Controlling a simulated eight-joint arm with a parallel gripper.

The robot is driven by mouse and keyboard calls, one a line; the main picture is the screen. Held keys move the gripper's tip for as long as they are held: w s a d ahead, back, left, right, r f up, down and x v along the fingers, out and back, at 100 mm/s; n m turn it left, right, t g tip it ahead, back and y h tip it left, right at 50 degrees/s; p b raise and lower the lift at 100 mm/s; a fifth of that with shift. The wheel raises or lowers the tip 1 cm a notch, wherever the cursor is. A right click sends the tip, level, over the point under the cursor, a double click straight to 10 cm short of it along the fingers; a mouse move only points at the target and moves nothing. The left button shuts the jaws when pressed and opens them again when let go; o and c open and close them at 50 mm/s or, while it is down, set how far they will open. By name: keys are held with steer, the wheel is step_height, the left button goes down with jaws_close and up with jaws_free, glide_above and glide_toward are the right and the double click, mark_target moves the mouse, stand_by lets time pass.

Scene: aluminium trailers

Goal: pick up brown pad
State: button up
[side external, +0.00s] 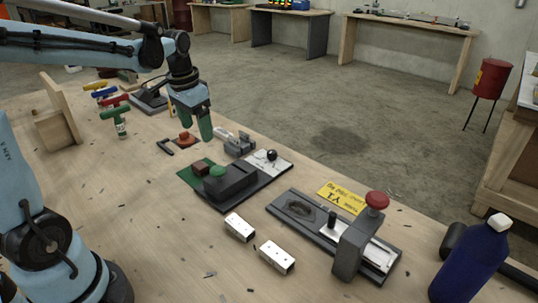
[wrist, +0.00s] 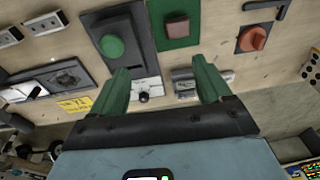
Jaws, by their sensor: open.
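The brown pad (side external: 201,168) is a small square block on a green plate (side external: 188,179), left of a dark grey fixture. In the wrist view the brown pad (wrist: 177,27) lies ahead of the fingers, near the top, on the green plate (wrist: 165,43). My gripper (side external: 198,128) has green fingers pointing down and is held above the table, beyond the pad in the side view. In the wrist view my gripper (wrist: 163,83) is open, its fingers wide apart with nothing between them.
A green round button (side external: 218,171) sits on the grey fixture (side external: 230,185) beside the pad. A red-orange piece (side external: 184,138) and a grey clamp (side external: 240,143) are near the gripper. A red-knobbed press (side external: 356,235), white blocks (side external: 240,227) and a blue bottle (side external: 470,262) stand toward the right.

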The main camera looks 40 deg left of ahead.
steer(key=a+f+g, duration=0.1)
steer(key=a+f, duration=0.1)
steer(key=a, duration=0.3)
glide_above(200, 164)
steer(key=shift+h, duration=0.3)
steer(key=f, duration=0.4)
steer(key=s+f, duration=0.1)
steer(key=f, duration=0.1)
steer(key=shift+a+f, duration=0.4)
steer(key=shift+w+d+f, duration=0.15)
steer(key=shift+f, duration=0.75)
steer(key=shift+w+d+f, duration=0.1)
steer(key=shift+f, duration=0.8)
steer(key=shift+w+d+f, duration=0.15)
steer(key=shift+f, duration=0.75)
steer(key=c, duration=1.1)
